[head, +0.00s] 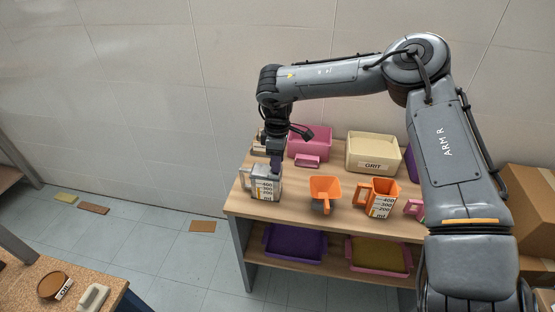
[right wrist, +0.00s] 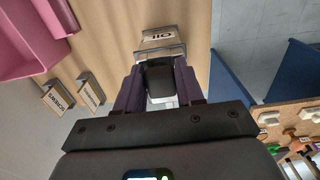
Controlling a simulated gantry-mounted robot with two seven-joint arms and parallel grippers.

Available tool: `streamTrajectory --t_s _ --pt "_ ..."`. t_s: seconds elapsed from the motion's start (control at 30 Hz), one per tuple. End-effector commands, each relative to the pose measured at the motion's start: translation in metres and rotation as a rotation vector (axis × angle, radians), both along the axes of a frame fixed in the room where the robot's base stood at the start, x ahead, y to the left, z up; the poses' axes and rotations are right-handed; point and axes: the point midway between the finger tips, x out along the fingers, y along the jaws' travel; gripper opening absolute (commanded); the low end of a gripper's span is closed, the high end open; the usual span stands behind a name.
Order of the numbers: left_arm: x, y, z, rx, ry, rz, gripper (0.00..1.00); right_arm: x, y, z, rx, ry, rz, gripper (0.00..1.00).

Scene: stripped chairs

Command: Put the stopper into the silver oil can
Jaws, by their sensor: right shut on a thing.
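My right gripper (head: 277,160) points down at the left end of the wooden shelf top. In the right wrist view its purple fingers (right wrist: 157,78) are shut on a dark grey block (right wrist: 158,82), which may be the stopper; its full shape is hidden. A silver container with a label reading OIL (right wrist: 160,35) lies just beyond the fingertips. In the head view a silver item (head: 258,148) shows partly behind the gripper. I cannot tell whether the block touches the can. My left gripper is not in view.
A silver measuring jug (head: 262,184) stands in front of the gripper. An orange scoop (head: 325,188), an orange jug (head: 378,196), a pink bin (head: 312,140) and a cream GRIT bin (head: 373,152) share the shelf top. Cardboard boxes (head: 530,205) stand at the right.

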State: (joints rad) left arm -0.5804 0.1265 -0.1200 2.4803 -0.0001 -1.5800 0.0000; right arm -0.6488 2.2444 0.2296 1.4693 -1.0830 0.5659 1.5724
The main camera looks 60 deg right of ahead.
Motion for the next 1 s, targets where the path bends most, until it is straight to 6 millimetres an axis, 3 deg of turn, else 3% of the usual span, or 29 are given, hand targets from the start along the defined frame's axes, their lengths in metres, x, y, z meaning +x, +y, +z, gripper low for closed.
streamTrajectory --t_s 0.27,0.3,0.47,0.77,1.0 --pt "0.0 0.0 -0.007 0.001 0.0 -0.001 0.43 0.0 0.0 -0.008 0.0 0.0 0.0 0.07" --pt "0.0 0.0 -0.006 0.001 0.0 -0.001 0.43 0.0 0.0 -0.007 0.0 0.0 0.0 0.42" --pt "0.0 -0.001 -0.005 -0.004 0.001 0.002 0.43 0.0 0.0 -0.007 0.0 0.0 0.0 0.66" --pt "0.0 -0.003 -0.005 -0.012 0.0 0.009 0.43 0.0 0.0 -0.006 0.0 0.0 0.0 0.67" --pt "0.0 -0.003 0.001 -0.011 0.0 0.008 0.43 0.001 0.0 0.015 -0.001 -0.001 0.001 0.67"
